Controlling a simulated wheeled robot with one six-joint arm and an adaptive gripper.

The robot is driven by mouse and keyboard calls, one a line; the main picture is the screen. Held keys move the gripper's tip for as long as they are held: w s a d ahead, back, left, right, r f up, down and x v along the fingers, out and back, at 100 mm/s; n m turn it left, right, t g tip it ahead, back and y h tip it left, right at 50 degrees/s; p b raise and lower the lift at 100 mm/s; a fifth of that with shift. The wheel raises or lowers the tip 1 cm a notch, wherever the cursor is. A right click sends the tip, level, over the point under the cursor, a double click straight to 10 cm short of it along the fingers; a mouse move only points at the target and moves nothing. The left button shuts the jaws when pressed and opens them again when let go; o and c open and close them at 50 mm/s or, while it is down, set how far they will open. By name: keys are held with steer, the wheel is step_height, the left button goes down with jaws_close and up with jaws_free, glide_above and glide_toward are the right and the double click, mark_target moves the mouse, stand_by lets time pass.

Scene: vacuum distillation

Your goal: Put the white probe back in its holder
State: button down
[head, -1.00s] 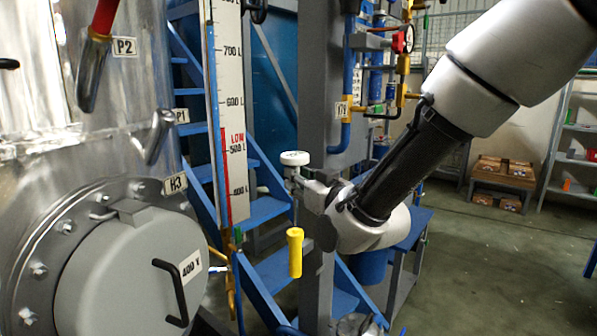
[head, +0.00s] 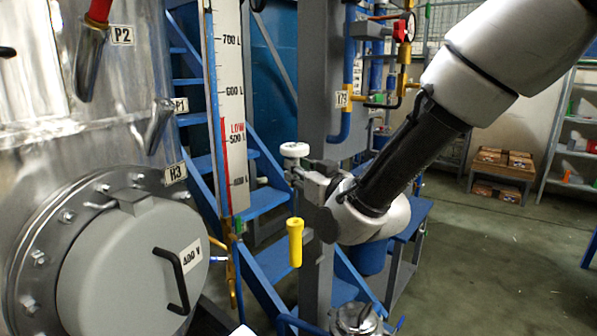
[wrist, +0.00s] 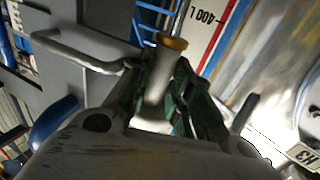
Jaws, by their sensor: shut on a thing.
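The white probe shows in the head view as a round white cap (head: 295,149) just above my gripper's jaws. My gripper (head: 304,173) reaches in from the right and is shut on the probe. In the wrist view a pale cylinder with an orange-yellow end (wrist: 158,85) lies between the dark jaws (wrist: 165,112). A yellow cylinder (head: 295,243) stands upright directly below the cap in the head view. A thin dark stem seems to run between them; I cannot tell whether they are joined. I cannot make out which part is the holder.
A large steel vessel (head: 110,150) with a grey round hatch (head: 135,265) fills the left. A level gauge (head: 231,120) and blue stairs (head: 265,200) stand behind the probe. A grey post (head: 313,80) is close behind my gripper. Open floor (head: 480,265) lies at right.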

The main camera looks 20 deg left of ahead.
steer(key=shift+f, duration=1.35)
stand_by(0.3)
steer(key=shift+f, duration=0.35)
steer(key=shift+f, duration=0.3)
steer(key=shift+f, duration=0.3)
steer(key=shift+f, duration=0.3)
steer(key=shift+f, duration=0.35)
steer(key=shift+f, duration=0.3)
steer(key=shift+f, duration=0.3)
steer(key=shift+f, duration=0.3)
